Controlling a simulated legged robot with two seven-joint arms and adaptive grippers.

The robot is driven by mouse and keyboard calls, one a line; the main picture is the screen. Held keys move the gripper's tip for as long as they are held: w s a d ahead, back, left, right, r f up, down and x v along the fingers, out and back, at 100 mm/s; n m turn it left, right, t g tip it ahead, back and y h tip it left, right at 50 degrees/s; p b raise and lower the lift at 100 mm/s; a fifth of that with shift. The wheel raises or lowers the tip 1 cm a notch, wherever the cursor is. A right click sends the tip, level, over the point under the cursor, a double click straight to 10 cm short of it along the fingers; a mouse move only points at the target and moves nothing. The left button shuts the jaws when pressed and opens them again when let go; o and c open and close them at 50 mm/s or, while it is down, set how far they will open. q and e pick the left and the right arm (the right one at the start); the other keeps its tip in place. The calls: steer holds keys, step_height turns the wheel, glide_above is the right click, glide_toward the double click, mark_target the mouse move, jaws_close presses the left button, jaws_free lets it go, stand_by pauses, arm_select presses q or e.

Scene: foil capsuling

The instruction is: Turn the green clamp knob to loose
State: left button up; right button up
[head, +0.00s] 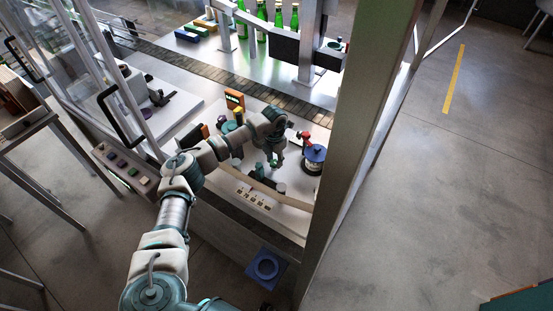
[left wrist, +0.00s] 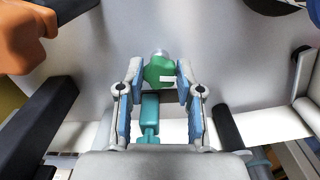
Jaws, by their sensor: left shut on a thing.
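The green clamp knob (left wrist: 156,70) shows in the left wrist view between my fingertips, with a white mark on its face pointing to the right. A pale metal stub shows just beyond it. My left gripper (left wrist: 159,80) is shut on the knob, one blue-padded finger on each side. In the head view my left gripper (head: 276,160) reaches down over the work surface inside the machine, and the knob is small and mostly hidden there. I cannot read the clamp's setting from the mark. My right gripper is not in view.
A dark round unit with a blue top (head: 315,153) and red part stands close right of the gripper. A thick frame post (head: 360,130) rises further right. A slatted conveyor (head: 230,80) runs behind, with green bottles (head: 262,12) beyond. Button panel (head: 124,168) at left.

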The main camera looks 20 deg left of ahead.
mark_target(273, 162)
arm_select(q)
steer(key=shift+s+a+f+n, duration=0.2)
steer(key=shift+f+n, duration=0.05)
steer(key=shift+n, duration=0.35)
steer(key=shift+d, duration=0.1)
steer(key=o, duration=1.2)
steer(key=shift+r, duration=0.1)
steer(key=shift+c, duration=0.2)
steer(key=shift+r, duration=0.45)
step_height(273, 162, up, 11)
steer(key=shift+f, duration=0.1)
